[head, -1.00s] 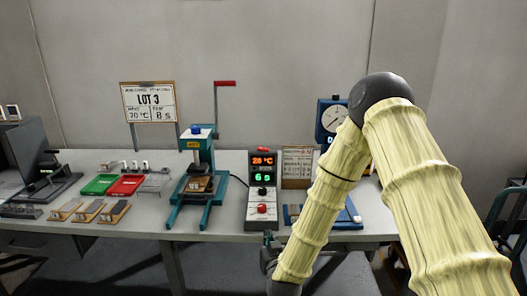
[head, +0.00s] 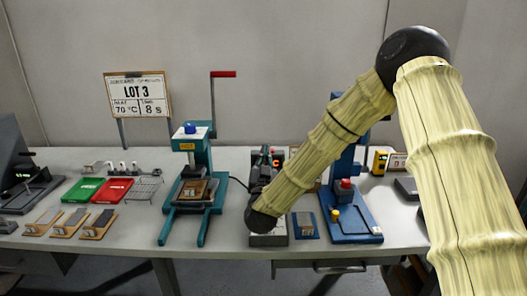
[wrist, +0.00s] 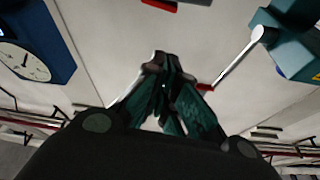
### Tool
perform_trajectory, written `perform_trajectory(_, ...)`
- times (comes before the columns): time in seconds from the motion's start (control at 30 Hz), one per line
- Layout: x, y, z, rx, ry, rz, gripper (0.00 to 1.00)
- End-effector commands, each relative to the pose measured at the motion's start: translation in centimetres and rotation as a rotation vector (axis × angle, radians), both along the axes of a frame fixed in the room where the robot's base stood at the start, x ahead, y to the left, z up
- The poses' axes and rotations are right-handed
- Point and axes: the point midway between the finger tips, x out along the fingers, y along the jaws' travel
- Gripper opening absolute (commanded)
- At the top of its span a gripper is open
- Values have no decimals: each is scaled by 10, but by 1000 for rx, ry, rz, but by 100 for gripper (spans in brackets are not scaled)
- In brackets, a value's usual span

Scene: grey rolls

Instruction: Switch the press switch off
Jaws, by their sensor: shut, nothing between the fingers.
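A control box (head: 268,239) stands on the bench right of the blue-green press (head: 195,185). My gripper (head: 266,160) is in front of the box, pointing upward. In the wrist view my gripper (wrist: 161,58) has its dark fingertips together with nothing between them. Whether it touches the box cannot be told.
The press has a tall lever with a red handle (head: 223,74). A blue stand (head: 350,222) with a red knob is on the right. Green (head: 84,190) and red (head: 114,190) trays lie at left. A LOT 3 sign (head: 138,95) stands behind.

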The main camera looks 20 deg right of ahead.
Motion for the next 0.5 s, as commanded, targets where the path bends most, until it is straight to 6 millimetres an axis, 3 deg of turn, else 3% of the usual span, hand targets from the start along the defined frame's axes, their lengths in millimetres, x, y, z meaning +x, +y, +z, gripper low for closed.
perform_trajectory(0.5, 72, -33, 29, 1, -1, -8, 0)
